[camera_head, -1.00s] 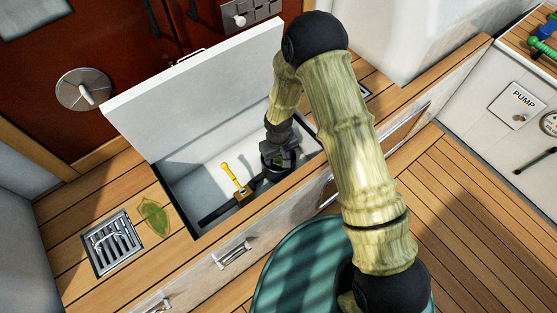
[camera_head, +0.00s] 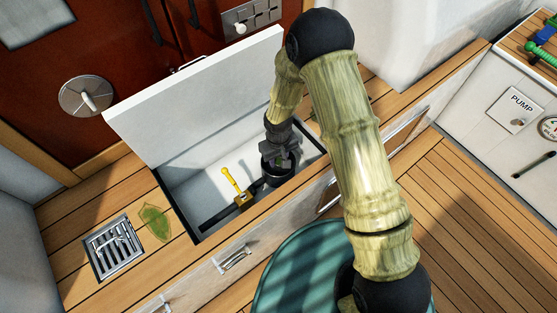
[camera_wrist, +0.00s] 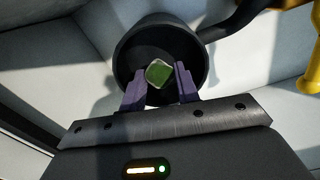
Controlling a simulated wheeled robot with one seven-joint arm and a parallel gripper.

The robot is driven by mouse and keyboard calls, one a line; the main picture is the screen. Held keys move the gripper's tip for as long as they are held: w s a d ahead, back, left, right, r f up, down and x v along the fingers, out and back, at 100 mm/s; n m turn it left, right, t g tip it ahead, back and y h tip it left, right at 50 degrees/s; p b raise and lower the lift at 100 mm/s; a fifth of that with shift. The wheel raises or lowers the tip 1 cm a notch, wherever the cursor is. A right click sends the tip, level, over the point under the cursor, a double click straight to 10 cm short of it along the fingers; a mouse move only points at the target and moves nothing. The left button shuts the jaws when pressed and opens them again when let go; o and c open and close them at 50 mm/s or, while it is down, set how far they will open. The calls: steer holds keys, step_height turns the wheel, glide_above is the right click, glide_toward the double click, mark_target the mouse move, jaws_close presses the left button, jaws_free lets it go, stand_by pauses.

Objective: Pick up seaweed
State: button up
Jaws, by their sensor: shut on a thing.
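My gripper (camera_head: 279,164) reaches down into the open locker, at the mouth of a round black cup (camera_head: 275,179). In the wrist view the purple fingers (camera_wrist: 160,84) are closed on a small green piece (camera_wrist: 159,73), which looks like seaweed. The piece shows against the dark inside of the cup, which also shows in the wrist view (camera_wrist: 128,50). I cannot tell how far inside the cup it is. A flat green-brown leaf (camera_head: 155,221) lies on the wooden deck, left of the locker.
The white lid (camera_head: 195,90) stands open behind the locker. A yellow-handled valve (camera_head: 237,187) on a black pipe is left of the cup. A metal drain grate (camera_head: 114,246) is beside the leaf. The locker's walls closely surround my gripper.

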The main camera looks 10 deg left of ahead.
mark_target(278, 160)
step_height(278, 160, up, 7)
steer(key=shift+r+p, duration=0.1)
steer(key=shift+p, duration=0.8)
